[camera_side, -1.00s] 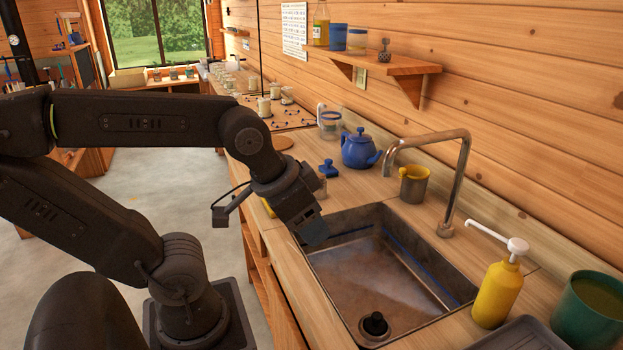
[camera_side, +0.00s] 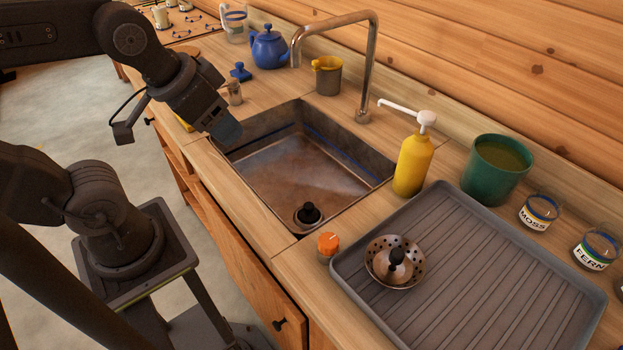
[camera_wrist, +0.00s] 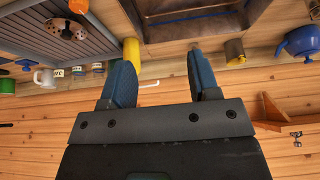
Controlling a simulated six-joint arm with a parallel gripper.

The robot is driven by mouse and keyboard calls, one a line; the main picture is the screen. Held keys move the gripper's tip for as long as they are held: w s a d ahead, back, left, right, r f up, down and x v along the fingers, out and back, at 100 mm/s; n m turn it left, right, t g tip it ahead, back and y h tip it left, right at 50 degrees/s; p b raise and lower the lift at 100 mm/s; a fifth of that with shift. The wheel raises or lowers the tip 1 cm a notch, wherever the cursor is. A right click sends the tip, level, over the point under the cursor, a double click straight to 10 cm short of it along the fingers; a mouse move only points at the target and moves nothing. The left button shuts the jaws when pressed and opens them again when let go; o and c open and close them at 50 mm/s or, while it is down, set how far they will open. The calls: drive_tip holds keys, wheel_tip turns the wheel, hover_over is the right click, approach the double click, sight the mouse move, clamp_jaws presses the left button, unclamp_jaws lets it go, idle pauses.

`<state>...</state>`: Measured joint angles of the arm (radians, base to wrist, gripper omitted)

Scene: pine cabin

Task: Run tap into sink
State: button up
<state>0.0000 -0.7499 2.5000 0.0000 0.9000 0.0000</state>
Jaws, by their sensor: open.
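The bare metal tap (camera_side: 372,65) rises from the counter behind the sink, with its spout bent to the left and its mouth turned down. I see no water from it. The sink (camera_side: 345,195) is a worn steel basin with a black-knobbed plug (camera_side: 308,214) at its near end. It also shows at the top of the wrist view (camera_wrist: 190,30). My gripper (camera_side: 226,132) hangs at the sink's left edge, apart from the tap. In the wrist view my gripper's blue fingers (camera_wrist: 158,78) are open with nothing held. I cannot make out the tap there.
A yellow pump bottle (camera_side: 413,165), green pot (camera_side: 497,170) and grey drainboard (camera_side: 490,290) with a strainer (camera_side: 394,264) lie right of the sink. A mug (camera_side: 327,78), blue teapot (camera_side: 268,50) and small jar (camera_side: 234,94) stand behind and left.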

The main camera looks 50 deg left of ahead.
drive_tip(key=shift+c, duration=0.3)
